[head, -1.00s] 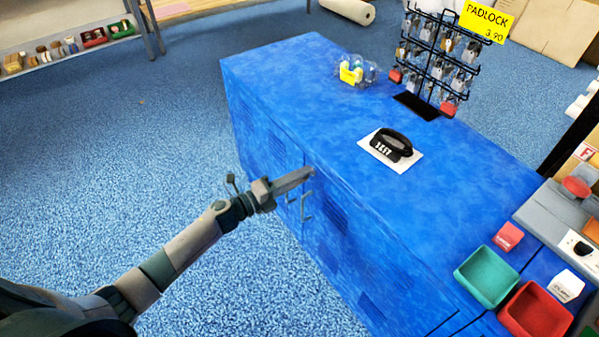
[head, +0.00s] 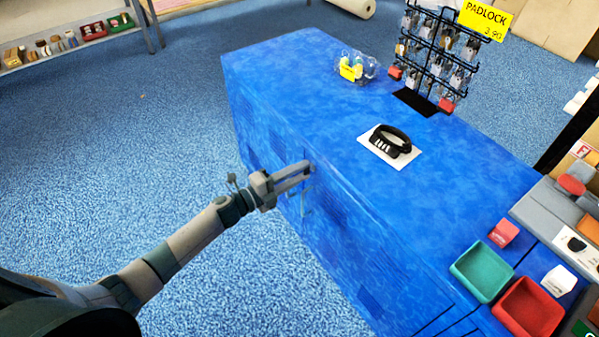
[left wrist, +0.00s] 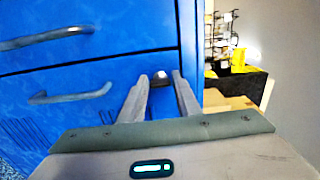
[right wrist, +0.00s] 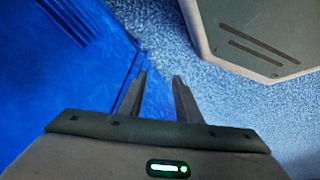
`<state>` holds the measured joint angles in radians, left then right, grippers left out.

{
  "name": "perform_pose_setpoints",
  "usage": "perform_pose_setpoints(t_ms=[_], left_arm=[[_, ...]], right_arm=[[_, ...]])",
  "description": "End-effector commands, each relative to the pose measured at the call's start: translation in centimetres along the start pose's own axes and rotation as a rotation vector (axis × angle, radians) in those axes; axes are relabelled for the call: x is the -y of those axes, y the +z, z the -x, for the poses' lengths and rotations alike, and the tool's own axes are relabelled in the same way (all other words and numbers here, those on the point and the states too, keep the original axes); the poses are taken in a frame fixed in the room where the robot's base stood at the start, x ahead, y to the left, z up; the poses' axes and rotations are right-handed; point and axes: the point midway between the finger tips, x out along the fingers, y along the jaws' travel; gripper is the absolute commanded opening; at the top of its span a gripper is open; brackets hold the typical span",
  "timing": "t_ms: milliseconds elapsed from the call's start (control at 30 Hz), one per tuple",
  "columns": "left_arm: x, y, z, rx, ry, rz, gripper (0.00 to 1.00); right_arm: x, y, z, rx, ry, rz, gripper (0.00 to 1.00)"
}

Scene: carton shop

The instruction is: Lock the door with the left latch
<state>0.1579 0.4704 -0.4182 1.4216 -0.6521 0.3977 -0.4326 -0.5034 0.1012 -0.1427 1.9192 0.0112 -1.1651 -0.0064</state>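The blue cabinet door (left wrist: 60,120) fills much of the left wrist view, with a bar handle (left wrist: 70,95) on it. A small metal latch piece (left wrist: 160,76) shows near the cabinet's top edge; its exact position is unclear. My left gripper (head: 308,171) is at the top of the door front. In the left wrist view its two fingers (left wrist: 160,82) are apart, with the latch piece in the gap between the tips; contact cannot be told. My right gripper (right wrist: 159,76) is open and empty, low beside the blue cabinet front, and outside the head view.
Open blue floor (head: 120,140) lies left of the cabinet.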

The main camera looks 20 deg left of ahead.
Motion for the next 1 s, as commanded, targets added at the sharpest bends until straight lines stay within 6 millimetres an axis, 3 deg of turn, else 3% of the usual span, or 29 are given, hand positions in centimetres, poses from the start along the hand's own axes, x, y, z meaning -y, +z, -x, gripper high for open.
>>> perform_pose_setpoints(t_ms=[567, 767, 1000], left_arm=[[-0.1, 0.0, 0.9, 0.0, 0.0, -0.001, 0.45], [-0.1, 0.0, 3.4, -0.001, 0.002, -0.002, 0.45], [-0.2, -0.1, 8.1, -0.001, 0.003, -0.001, 0.45]], right_arm=[[0.0, 0.0, 0.0, 0.0, 0.0, 0.0, 0.31], [0.0, -0.4, 0.4, -0.007, 0.001, 0.0, 0.31], [0.0, -0.3, 1.2, -0.001, 0.002, -0.001, 0.31]])
